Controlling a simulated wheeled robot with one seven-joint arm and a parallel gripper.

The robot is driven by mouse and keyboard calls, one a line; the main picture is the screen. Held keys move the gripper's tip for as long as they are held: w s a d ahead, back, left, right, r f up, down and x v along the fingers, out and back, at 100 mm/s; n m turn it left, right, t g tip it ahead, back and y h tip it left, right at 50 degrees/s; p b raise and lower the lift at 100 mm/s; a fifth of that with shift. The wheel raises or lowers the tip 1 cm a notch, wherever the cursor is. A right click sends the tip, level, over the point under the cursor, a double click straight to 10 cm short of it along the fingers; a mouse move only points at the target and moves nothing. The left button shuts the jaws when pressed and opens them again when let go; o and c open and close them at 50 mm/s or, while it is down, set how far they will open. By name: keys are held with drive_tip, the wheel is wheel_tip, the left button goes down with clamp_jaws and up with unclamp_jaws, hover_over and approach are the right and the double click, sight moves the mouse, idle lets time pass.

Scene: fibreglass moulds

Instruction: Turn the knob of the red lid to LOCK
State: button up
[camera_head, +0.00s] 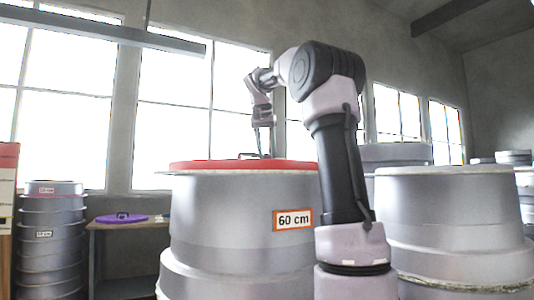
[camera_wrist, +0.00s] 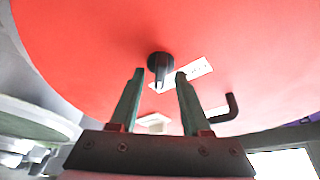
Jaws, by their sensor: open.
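The red lid (camera_head: 215,166) lies on top of a large grey mould marked "60 cm" (camera_head: 240,210) in the head view. It fills most of the wrist view (camera_wrist: 90,50). The black knob (camera_wrist: 160,64) stands on the lid, with its pointed end toward the bottom of the wrist view. A white label (camera_wrist: 197,70) lies beside the knob, its text too small to read. A black bent handle (camera_wrist: 232,106) is on the lid to the right. My gripper (camera_wrist: 158,73) is open, its two fingers on either side of the knob's lower end in the picture; contact cannot be told.
Another grey mould (camera_head: 440,210) with a pale top stands at the right. Stacked grey moulds (camera_head: 50,235) stand at the left. A purple lid (camera_head: 121,218) lies on a low table (camera_head: 100,228). Windows line the back wall.

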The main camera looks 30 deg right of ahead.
drive_tip(key=shift+f, duration=0.25)
clamp_jaws()
